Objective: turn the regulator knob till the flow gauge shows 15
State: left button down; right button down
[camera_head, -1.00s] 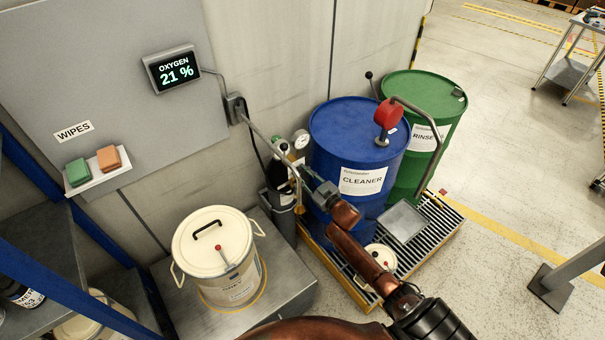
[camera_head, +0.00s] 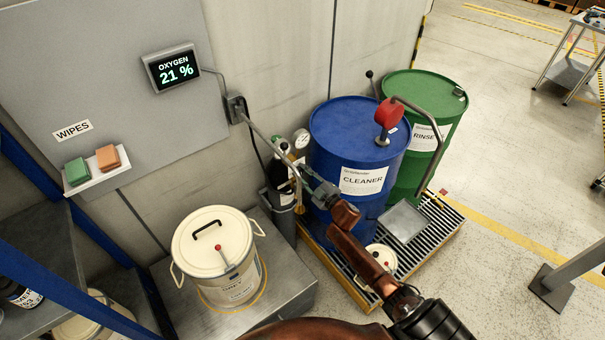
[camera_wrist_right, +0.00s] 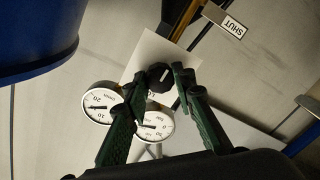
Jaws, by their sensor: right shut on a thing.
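The regulator knob (camera_wrist_right: 159,76) is small and dark, with a pale mark, in front of a white plate. My right gripper (camera_wrist_right: 162,84) is shut on it, with one green-black finger on each side. Two round white gauges show in the right wrist view, a left one (camera_wrist_right: 101,102) and a lower one (camera_wrist_right: 154,124) partly covered by a finger. I cannot tell which is the flow gauge or read it surely. In the head view one gauge (camera_head: 302,139) shows above my gripper, beside the blue drum. The knob is hidden there. My left gripper is not in view.
The blue CLEANER drum (camera_head: 350,135) stands just right of my gripper, with the green RINSE drum (camera_head: 424,95) behind it. A dark gas cylinder (camera_head: 280,178) stands left of it. A cream lidded drum (camera_head: 208,240) is on the grey platform. A SHUT tag (camera_wrist_right: 233,26) hangs near the knob.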

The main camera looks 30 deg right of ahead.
jog(key=c, duration=1.6)
grip_release()
jog(key=shift+s, duration=0.1)
jog(key=s+d, duration=0.1)
jog(key=s, duration=1)
jog(key=shift+s+r, duration=0.2)
jog(key=shift+s, duration=0.2)
jog(key=shift+d, duration=0.1)
jog(key=s+f+m+g+h, duration=0.1)
jog(key=s+f+m+g, duration=0.15)
jog(key=s+f, duration=0.7)
jog(key=s+d+f+m+g+h, duration=0.1)
jog(key=s+f+g, duration=0.2)
jog(key=f, duration=1.3)
jog(key=s+f+m+g+h, duration=0.1)
jog(key=s+f+m+g, duration=0.15)
jog(key=s+f, duration=0.65)
jog(key=s+a+f+m+g, duration=0.1)
jog(key=s+a+f+g, duration=0.2)
jog(key=s+f, duration=0.5)
jog(key=s+a+f+g, duration=0.3)
jog(key=s+a+f, duration=0.2)
jog(key=s, duration=1)
jog(key=s+a+f+m+g+y, duration=0.1)
jog(key=s+a+f, duration=0.3)
jog(key=s+f, duration=0.7)
jog(key=shift+s+m+g, duration=0.3)
jog(key=shift+s+g, duration=0.2)
jog(key=shift+g, duration=0.4)
